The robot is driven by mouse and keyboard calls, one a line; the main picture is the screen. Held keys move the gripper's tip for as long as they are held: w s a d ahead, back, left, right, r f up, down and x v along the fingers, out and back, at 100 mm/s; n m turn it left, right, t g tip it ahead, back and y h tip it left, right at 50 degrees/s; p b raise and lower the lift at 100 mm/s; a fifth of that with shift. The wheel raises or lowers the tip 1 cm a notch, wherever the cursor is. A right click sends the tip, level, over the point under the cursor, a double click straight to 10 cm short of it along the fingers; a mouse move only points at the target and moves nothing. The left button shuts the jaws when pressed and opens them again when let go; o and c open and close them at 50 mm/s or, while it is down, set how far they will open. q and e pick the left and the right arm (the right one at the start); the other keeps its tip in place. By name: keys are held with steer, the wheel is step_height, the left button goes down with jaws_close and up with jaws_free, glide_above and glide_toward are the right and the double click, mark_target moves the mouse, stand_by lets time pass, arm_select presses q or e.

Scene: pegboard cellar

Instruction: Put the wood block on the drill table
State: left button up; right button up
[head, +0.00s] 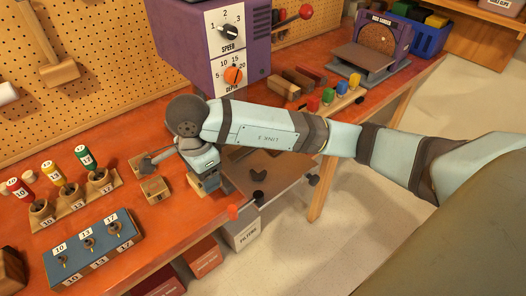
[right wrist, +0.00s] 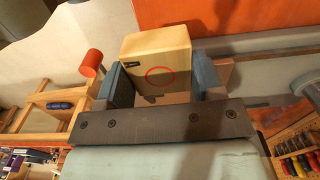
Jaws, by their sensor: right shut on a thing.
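The wood block (right wrist: 155,58) is pale, with a red circle and a small dark mark on its face. In the right wrist view it sits between the two blue-grey fingers of my right gripper (right wrist: 158,85), which is shut on it. In the head view my right gripper (head: 207,182) points down near the front edge of the orange bench, below the purple drill press (head: 190,45). There the block is mostly hidden by the gripper. I cannot make out the drill table clearly; my arm covers the area under the drill head. My left gripper is not in view.
Behind my arm are wood offcuts (head: 284,88) and a disc sander (head: 375,48).

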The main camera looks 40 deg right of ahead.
steer(key=p, duration=0.2)
glide_above(260, 161)
steer(key=shift+a, duration=0.15)
step_height(260, 161, down, 3)
steer(key=shift+f+p, duration=0.2)
steer(key=shift+p, duration=0.45)
steer(key=shift+f, duration=0.1)
steer(key=shift+f+b, duration=0.15)
steer(key=shift+b, duration=0.15)
steer(key=o, duration=0.9)
steer(key=shift+o, duration=0.2)
